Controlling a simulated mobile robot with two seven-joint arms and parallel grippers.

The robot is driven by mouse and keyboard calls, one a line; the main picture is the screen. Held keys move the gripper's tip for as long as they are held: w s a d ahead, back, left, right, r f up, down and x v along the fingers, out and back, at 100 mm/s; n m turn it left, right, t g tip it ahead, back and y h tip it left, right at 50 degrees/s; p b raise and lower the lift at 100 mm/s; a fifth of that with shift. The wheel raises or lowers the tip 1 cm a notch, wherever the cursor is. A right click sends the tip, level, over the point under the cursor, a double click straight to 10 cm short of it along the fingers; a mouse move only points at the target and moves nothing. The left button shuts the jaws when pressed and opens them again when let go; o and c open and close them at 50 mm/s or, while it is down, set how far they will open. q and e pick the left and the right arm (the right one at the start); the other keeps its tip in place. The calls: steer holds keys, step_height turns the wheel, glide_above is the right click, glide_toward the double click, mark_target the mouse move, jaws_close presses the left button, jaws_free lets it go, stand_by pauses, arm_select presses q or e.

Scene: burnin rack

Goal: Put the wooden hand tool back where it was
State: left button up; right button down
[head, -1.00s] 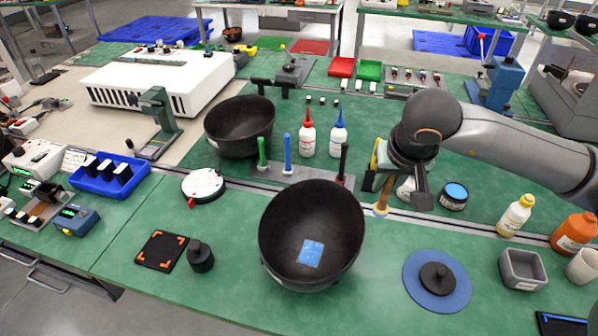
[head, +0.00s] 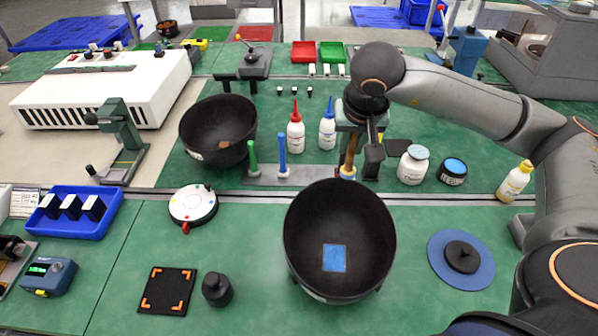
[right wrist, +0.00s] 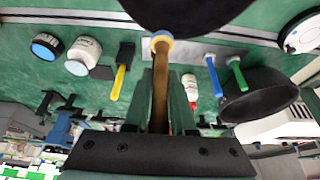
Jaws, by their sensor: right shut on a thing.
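My right gripper (head: 358,150) is shut on the wooden hand tool (head: 350,156), gripping its brown handle. The tool is roughly upright, with its pale yellow and blue end down. In the right wrist view the wooden handle (right wrist: 160,85) is between my fingers, with the yellow and blue end beyond them. That end is at the right end of the grey holder strip (head: 297,176); I cannot tell whether it touches. A green-handled tool (head: 252,158) and a blue-handled tool (head: 282,155) stand upright in the strip. My left gripper is not in view.
A large black bowl (head: 375,225) stands just in front of the strip; another bowl (head: 215,118) is behind left. Two dispensing bottles (head: 296,134) stand behind the strip. A white jar (head: 413,165) is to the right. A yellow-handled tool (right wrist: 118,85) shows in the wrist view.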

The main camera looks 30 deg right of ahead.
steer(key=shift+w, duration=0.2)
steer(key=w+f+p, duration=0.1)
steer(key=w+f, duration=0.7)
steer(key=w, duration=0.1)
steer(key=w+f+p, duration=0.1)
steer(key=w+f, duration=0.3)
steer(key=f, duration=0.1)
steer(key=shift+w+d+p, duration=0.35)
steer(key=shift+w+d, duration=0.05)
